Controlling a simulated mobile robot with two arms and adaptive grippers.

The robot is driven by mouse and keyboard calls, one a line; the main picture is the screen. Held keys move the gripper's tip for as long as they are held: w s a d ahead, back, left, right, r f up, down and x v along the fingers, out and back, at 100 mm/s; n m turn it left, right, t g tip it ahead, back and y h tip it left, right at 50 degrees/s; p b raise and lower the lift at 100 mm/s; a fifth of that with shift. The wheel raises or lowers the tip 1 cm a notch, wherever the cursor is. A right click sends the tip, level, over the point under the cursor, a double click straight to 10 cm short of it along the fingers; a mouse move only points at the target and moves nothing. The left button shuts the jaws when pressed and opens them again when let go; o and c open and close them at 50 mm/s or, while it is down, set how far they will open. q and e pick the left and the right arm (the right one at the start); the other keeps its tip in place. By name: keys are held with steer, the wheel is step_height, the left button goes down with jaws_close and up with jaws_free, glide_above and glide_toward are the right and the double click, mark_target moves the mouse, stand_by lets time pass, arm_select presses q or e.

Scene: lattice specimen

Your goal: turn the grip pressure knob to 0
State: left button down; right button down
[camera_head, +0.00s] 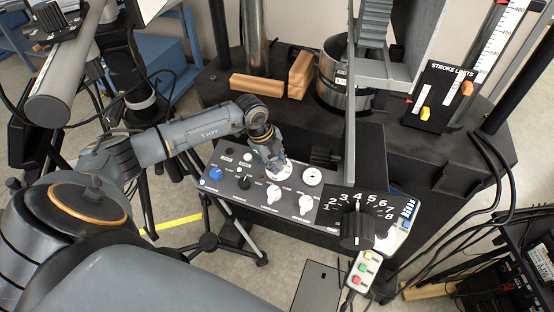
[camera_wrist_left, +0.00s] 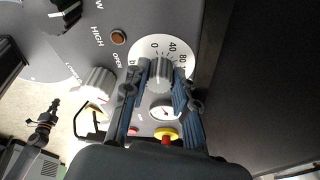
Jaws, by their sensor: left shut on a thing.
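The grip pressure knob (camera_wrist_left: 160,72) is a grey ribbed knob on a round white dial (camera_wrist_left: 150,45) marked 0, 40 and 80. My left gripper (camera_wrist_left: 158,88) has one blue-grey finger on each side of it and is shut on it. In the head view my left gripper (camera_head: 276,163) reaches down onto the control panel (camera_head: 235,188), over the white dial (camera_head: 286,174), and mostly hides the knob. I cannot make out the knob's pointer mark. My right gripper is not in view.
A round gauge (camera_head: 312,177) sits right of the dial. White knobs (camera_head: 274,194) (camera_head: 306,204), a black knob (camera_head: 244,182) and a blue knob (camera_head: 216,173) stand close by. A large black speed dial knob (camera_head: 357,228) and a button pendant (camera_head: 364,268) are further right.

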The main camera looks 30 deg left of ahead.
arm_select(q)
steer(key=shift+n+t+p, duration=0.3)
steer(key=shift+n+p, duration=0.05)
steer(key=shift+n, duration=0.55)
steer(key=c, duration=1.1)
jaws_free()
steer(key=shift+o, duration=0.2)
steer(key=v, duration=1.2)
steer(key=shift+a, duration=0.15)
